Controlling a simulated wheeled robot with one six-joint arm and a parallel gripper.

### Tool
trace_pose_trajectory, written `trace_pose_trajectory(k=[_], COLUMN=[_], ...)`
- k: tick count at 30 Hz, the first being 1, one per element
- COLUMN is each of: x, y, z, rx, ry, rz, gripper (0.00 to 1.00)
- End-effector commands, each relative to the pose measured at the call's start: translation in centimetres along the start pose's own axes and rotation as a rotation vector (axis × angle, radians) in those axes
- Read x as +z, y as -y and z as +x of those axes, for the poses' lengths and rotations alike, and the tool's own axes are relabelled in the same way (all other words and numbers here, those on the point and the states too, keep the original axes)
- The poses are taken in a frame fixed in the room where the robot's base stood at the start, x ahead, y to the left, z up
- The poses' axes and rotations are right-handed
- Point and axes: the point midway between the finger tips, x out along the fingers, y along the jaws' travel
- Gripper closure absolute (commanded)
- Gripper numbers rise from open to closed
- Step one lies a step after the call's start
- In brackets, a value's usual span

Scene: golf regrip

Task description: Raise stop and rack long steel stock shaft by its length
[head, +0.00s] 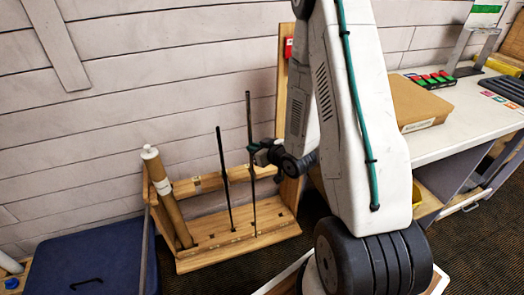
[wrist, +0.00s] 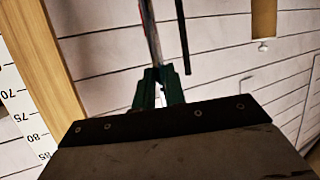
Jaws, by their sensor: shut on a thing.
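My gripper (head: 256,156) is shut on a long thin shaft (head: 249,115), which stands nearly upright over the wooden rack. In the wrist view the green fingers (wrist: 159,76) close around this shaft (wrist: 151,35), which looks grey and metallic. Its lower end meets the rack's base area; whether it rests there I cannot tell. A shorter dark shaft (head: 224,170) stands to its left and also shows in the wrist view (wrist: 183,40). A red piece (head: 288,47), possibly the stop, is on the tall wooden post (head: 285,80), partly hidden by my arm.
The wooden rack (head: 205,258) stands against the plank wall, with cardboard tubes (head: 166,195) at its left end. A numbered scale (wrist: 20,110) runs beside the post in the wrist view. A blue bin (head: 80,262) is at left; a workbench (head: 455,135) with a cardboard box (head: 418,103) is at right.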

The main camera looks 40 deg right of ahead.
Motion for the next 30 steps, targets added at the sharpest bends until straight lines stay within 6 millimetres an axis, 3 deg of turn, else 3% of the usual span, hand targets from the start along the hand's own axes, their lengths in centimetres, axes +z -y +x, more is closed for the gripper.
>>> trace_pose_trajectory(k=[6, 19, 30], x=[1.4, 1.5, 0.4], y=[-1.7, -1.7, -3.0], z=[-2.2, -2.5, 0.7], rx=[-0.028, -0.043, -0.045], ry=[-0.008, -0.009, -0.009], rz=[0.005, -0.001, -0.003], gripper=[1.0, 1.0, 1.0])
